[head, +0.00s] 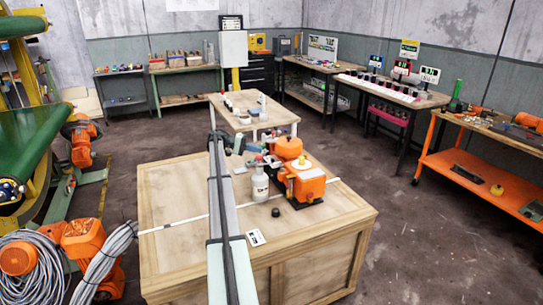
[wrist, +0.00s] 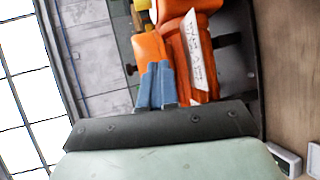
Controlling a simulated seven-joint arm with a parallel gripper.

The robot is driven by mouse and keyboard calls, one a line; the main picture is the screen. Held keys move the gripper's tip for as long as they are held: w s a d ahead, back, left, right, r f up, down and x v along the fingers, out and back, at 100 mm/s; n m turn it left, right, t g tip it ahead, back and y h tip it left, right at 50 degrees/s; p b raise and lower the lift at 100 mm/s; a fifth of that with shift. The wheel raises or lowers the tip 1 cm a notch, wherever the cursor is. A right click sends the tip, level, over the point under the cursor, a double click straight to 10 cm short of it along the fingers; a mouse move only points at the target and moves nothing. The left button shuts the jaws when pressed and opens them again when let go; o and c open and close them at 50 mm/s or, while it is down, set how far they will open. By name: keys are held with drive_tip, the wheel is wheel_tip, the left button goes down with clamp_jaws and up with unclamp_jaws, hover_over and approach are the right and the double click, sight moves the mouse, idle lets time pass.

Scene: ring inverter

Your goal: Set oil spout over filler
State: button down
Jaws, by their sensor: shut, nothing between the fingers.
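A white oil bottle (head: 260,184) with a label stands upright on the wooden bench, just left of an orange machine (head: 304,184). A dark and reddish spout part shows above the bottle, too small to make out well. The filler opening on the machine cannot be picked out. My gripper is at the far end of my arm, left of the machine in the head view and hard to see there. In the wrist view its blue fingers (wrist: 155,70) are together and hold nothing. The orange machine with a white lettered label (wrist: 194,50) shows beyond them.
A small black cap (head: 275,212) and a white card (head: 256,238) lie on the wooden bench (head: 330,226), near the machine. The bench's front right is clear. Another light table (head: 246,124) stands behind it. Orange shelving (head: 462,180) is at the right.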

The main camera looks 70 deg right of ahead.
drive_tip(key=s+a+r+n+t+y, duration=0.1)
drive_tip(key=s+r+t, duration=0.1)
drive_tip(key=s+t, duration=0.25)
drive_tip(key=s+r+t+y, duration=0.1)
drive_tip(key=s+r+t, duration=0.2)
drive_tip(key=s, duration=0.3)
drive_tip(key=s+a+r+n+t, duration=0.1)
drive_tip(key=s+a+r+t, duration=0.15)
drive_tip(key=r+t, duration=0.6)
drive_tip(key=shift+w+a+f, duration=0.1)
drive_tip(key=shift+a+f, duration=0.05)
drive_tip(key=shift+f, duration=1.9)
drive_tip(key=shift+w+a+f, duration=0.1)
drive_tip(key=shift+a+f, duration=0.05)
drive_tip(key=shift+f, duration=1.9)
drive_tip(key=shift+a+f, duration=0.15)
drive_tip(key=shift+f, duration=1.9)
drive_tip(key=shift+s+a+f, duration=0.2)
drive_tip(key=shift+a, duration=0.2)
drive_tip(key=shift+s+a+f, duration=0.15)
drive_tip(key=shift+s+a, duration=0.05)
drive_tip(key=shift+a, duration=0.2)
